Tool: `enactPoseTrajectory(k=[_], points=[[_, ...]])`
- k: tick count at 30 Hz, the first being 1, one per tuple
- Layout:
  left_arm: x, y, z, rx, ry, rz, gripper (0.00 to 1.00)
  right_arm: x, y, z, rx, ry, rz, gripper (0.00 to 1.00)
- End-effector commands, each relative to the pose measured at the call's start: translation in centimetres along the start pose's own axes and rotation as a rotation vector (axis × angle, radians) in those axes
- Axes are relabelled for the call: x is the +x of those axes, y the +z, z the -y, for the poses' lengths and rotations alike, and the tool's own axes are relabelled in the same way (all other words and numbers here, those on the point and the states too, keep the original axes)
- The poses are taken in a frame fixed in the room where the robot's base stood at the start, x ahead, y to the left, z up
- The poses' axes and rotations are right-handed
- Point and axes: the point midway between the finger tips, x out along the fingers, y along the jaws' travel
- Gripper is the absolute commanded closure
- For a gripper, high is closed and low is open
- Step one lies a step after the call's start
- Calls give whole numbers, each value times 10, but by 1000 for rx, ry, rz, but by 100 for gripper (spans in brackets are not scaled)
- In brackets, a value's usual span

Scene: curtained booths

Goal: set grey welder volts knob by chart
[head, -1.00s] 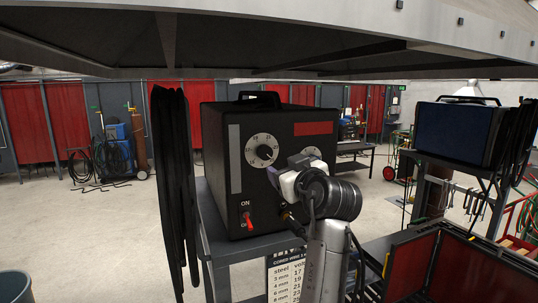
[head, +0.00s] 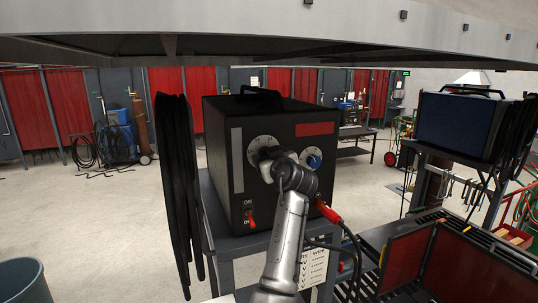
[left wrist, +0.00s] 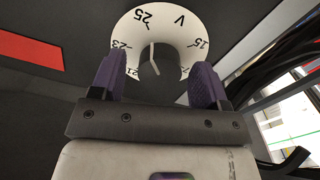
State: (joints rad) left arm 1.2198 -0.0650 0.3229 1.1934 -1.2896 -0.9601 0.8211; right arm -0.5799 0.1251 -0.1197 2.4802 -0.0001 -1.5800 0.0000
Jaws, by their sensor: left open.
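The welder (head: 228,170) is a dark box on a metal stand, with two dials on its front. My left gripper (head: 272,160) is at the left dial (head: 258,145) and hides much of it. In the left wrist view, this volts dial (left wrist: 186,20) shows a V and numbers such as 25, 23 and 21. Its dark knob (left wrist: 155,65) with a pale pointer line lies between the purple fingers of my open gripper (left wrist: 164,72); contact cannot be told. The chart (head: 314,266) hangs below the welder, partly hidden by my arm. My right gripper is out of view.
The right dial has a blue knob (head: 314,161). A red switch (head: 251,220) is at the lower left of the front. A red cable plug (head: 328,211) sticks out at the lower right. Black cables (head: 176,190) hang left; a blue machine (head: 455,127) stands right.

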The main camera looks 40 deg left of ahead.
Motion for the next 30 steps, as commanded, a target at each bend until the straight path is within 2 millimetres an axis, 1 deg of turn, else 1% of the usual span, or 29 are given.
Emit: enactPoseTrajectory(k=[8,21,24,30], points=[[1,0,0,0,0,0,31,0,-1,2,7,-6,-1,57],[1,0,0,0,0,0,72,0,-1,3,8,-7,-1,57],[0,0,0,0,0,1,81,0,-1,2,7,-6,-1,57],[0,1,0,-20,0,0,81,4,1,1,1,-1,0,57]])
